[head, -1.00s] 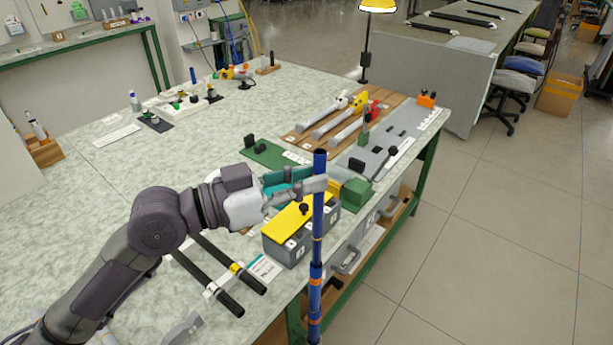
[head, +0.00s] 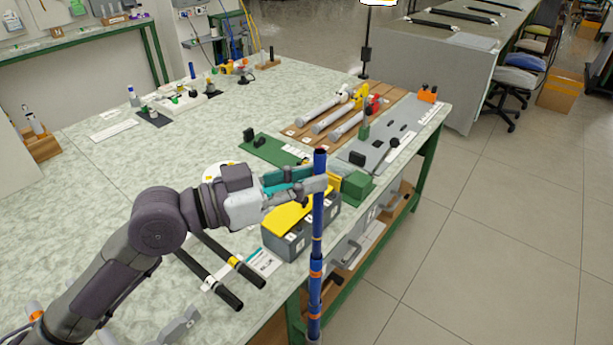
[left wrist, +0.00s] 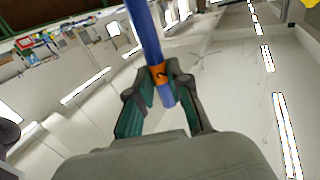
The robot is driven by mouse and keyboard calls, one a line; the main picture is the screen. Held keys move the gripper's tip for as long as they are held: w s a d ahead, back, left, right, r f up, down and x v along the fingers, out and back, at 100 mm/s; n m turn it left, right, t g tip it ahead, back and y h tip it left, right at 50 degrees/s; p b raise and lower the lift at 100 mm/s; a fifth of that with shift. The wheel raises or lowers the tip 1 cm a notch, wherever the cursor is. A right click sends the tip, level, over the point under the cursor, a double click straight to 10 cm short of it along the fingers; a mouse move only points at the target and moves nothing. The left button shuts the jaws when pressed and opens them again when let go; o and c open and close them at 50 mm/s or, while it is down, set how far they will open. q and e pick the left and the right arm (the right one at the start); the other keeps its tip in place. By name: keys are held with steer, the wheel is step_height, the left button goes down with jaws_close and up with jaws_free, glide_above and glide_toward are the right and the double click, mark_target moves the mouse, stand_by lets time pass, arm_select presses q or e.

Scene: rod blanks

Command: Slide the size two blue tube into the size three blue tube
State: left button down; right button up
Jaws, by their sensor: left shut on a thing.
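In the head view my left gripper (head: 312,186) is shut around the upper part of a slim blue tube, the size two tube (head: 317,215). It stands upright beyond the table's front edge. The left wrist view shows an orange band marked 2 (left wrist: 158,74) between the fingers. Below, in line with it, is a thicker blue tube (head: 314,290) with orange bands, seemingly the size three tube; its number is not readable. The two tubes meet end to end or overlap; how deep one sits in the other is not clear. My right gripper is out of view.
A grey box with a yellow top (head: 290,240) stands on the table close behind the tubes. Two black rods (head: 210,272) lie left of it.

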arm_select(q)
step_height(320, 180, down, 6)
steer(key=b, duration=0.5)
stand_by(1.6)
steer(key=c, duration=1)
jaws_free()
steer(key=shift+v, duration=6.05)
steer(key=shift+s+d, duration=0.1)
